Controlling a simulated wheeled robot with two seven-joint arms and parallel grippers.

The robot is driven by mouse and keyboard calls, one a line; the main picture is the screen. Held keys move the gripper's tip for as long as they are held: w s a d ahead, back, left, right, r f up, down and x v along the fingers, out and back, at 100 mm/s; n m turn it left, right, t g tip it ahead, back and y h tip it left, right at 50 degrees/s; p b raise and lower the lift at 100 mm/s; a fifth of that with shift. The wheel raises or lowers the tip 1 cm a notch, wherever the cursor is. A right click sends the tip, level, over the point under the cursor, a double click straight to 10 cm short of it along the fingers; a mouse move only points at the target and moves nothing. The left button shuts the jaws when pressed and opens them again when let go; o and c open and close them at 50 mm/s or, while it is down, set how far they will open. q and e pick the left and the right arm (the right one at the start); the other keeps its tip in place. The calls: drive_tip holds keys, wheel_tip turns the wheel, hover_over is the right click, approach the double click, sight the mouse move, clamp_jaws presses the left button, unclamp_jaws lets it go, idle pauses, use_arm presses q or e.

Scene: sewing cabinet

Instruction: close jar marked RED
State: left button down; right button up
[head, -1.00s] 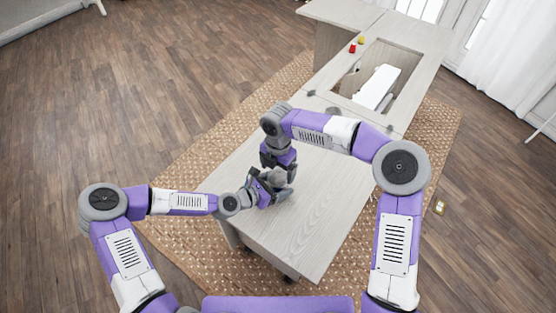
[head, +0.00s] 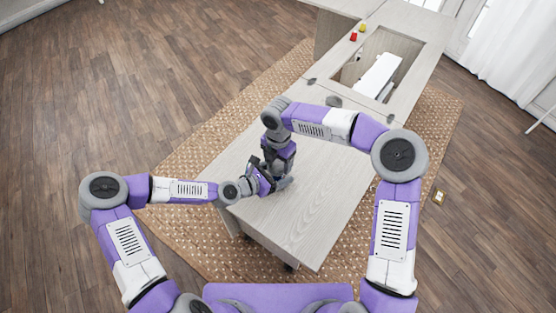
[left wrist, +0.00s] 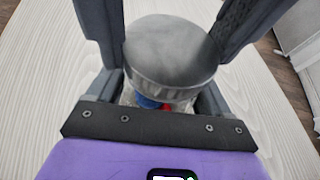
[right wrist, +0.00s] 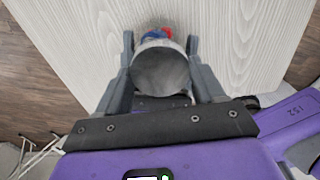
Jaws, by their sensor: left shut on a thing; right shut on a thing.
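A jar with a round grey metal lid (left wrist: 170,48) shows in the left wrist view, with blue and red things in its clear body (left wrist: 150,101). I cannot read a marking on it. My left gripper (left wrist: 162,92) is shut on the jar body, from the side. My right gripper (right wrist: 160,46) is shut around the lid from above; the grey lid top (right wrist: 161,73) fills the space between its fingers. The lid sits at the jar's mouth; I cannot tell whether it is screwed tight. In the head view both grippers meet over the table, mostly hiding the jar.
The pale wooden table (head: 310,210) is clear around the grippers. A cabinet opening holding a white machine (head: 377,75) is at the back right. A small red thing (head: 353,37) and a yellow one (head: 363,28) stand beside it. A patterned rug (head: 190,155) lies below.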

drive_tip(key=m, duration=1)
drive_tip(key=o, duration=1.1)
drive_tip(key=shift+o, duration=0.2)
drive_tip(key=shift+r, duration=2.3)
drive_tip(key=shift+c, duration=0.2)
